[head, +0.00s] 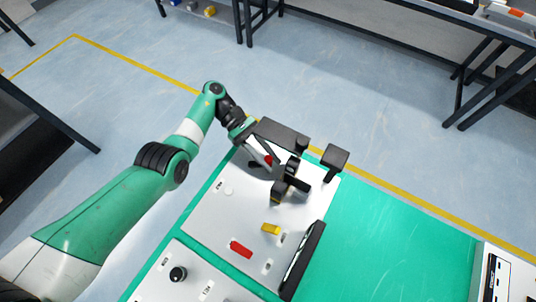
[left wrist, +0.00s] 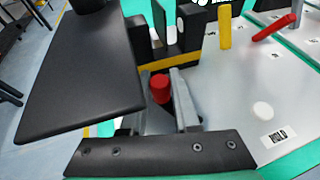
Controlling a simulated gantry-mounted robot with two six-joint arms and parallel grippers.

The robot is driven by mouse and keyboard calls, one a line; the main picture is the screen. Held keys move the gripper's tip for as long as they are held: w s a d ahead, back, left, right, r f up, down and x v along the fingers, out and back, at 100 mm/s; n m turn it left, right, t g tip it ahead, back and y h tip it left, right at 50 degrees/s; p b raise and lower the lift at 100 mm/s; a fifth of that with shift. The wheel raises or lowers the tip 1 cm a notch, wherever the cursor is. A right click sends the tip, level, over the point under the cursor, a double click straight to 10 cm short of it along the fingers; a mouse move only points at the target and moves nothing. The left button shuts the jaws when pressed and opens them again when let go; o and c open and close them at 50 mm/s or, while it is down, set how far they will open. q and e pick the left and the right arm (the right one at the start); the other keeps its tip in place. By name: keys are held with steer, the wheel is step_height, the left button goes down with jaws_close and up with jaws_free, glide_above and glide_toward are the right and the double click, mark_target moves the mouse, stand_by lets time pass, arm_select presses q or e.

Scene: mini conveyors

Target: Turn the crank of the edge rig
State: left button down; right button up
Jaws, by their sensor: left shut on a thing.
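The edge rig is a white panel (head: 213,222) on the green bench, with a black crank mechanism (head: 293,184) near its far edge. The crank's red knob (head: 268,159) sits at my left gripper. In the left wrist view the red knob (left wrist: 160,88) is between the two grey fingers of my left gripper (left wrist: 167,92), which is shut on it. A black block with a yellow stripe (left wrist: 167,64) stands just beyond the knob. The fingers and the arm hide part of the crank. My right gripper is in neither view.
A dark flat plate (left wrist: 80,70) is close on the left in the wrist view. A black post (head: 335,158) stands right of the crank. A yellow lever (head: 271,229), a red lever (head: 240,250) and an upright black panel (head: 303,260) are nearer. The green bench top (head: 400,240) is clear at right.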

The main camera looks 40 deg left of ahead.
arm_select(q)
steer(key=shift+f, duration=0.1)
stand_by(0.3)
steer(key=c, duration=0.7)
jaws_free()
steer(key=shift+d, duration=0.1)
steer(key=shift+o, duration=0.2)
